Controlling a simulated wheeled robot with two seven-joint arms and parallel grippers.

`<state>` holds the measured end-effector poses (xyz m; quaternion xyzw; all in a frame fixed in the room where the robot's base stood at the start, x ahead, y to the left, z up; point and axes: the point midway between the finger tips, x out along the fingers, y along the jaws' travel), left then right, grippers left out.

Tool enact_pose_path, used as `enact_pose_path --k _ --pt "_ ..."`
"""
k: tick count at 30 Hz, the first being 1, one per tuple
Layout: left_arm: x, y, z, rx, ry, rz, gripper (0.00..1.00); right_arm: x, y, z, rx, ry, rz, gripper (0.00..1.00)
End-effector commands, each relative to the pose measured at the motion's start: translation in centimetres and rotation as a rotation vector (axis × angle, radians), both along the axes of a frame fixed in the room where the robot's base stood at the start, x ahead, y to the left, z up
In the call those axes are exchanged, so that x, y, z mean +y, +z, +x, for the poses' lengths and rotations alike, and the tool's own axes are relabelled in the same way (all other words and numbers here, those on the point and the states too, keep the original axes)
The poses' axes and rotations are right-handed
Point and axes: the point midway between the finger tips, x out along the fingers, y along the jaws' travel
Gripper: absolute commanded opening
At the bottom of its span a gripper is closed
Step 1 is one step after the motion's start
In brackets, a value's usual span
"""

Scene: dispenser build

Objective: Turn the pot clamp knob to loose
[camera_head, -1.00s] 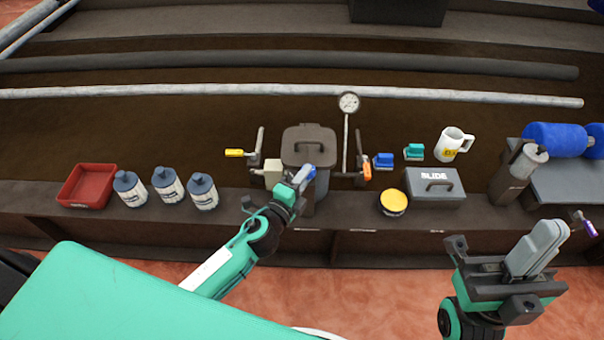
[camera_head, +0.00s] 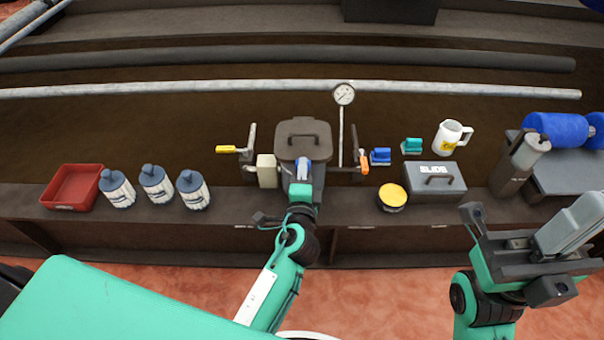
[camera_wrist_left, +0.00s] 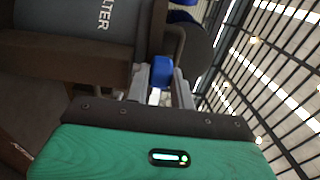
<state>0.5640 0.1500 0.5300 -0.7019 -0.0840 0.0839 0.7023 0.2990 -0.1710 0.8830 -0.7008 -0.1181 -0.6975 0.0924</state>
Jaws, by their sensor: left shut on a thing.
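The grey pot (camera_head: 303,141) with a dark handled lid stands in the middle of the bench. The blue pot clamp knob (camera_head: 303,164) is at its front. My left gripper (camera_head: 303,176) is at the pot's front, its fingers shut on the knob. In the left wrist view the blue knob (camera_wrist_left: 162,68) shows between the two grey fingers, beside the pot (camera_wrist_left: 75,22) with partly visible lettering. The gripper hides part of the clamp. My right gripper (camera_head: 512,252) is at the lower right, away from the pot, its fingers wide apart.
A yellow-handled valve (camera_head: 227,149) and an orange-handled one (camera_head: 364,162) flank the pot, with a gauge (camera_head: 344,95) behind. Several bottles (camera_head: 156,184) and a red tray (camera_head: 73,187) stand left.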

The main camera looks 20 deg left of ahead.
Motion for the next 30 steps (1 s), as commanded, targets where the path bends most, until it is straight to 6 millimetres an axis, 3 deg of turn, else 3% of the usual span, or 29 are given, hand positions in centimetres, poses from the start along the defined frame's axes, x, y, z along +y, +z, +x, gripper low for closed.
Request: enact_pose_path --k 11,12,13,23,30 --pt "0.0 -0.1 0.0 0.002 0.002 0.000 0.01 0.0 0.0 -0.1 -0.001 0.002 -0.006 0.00" --pt "0.0 -0.1 0.0 0.002 0.002 0.000 0.31 0.0 0.0 -0.1 0.000 0.002 -0.006 0.00" --pt "0.0 -0.1 0.0 0.002 0.002 0.000 0.33 0.0 -0.1 -0.1 0.000 0.002 -0.006 0.00" --pt "-0.1 -0.1 -0.2 0.001 0.001 0.000 0.33 0.1 -0.1 -0.1 0.001 0.002 -0.007 0.00" --pt "-0.8 -0.1 -3.0 0.004 0.001 -0.001 0.33 0.1 0.0 0.0 0.003 0.002 -0.006 0.00"
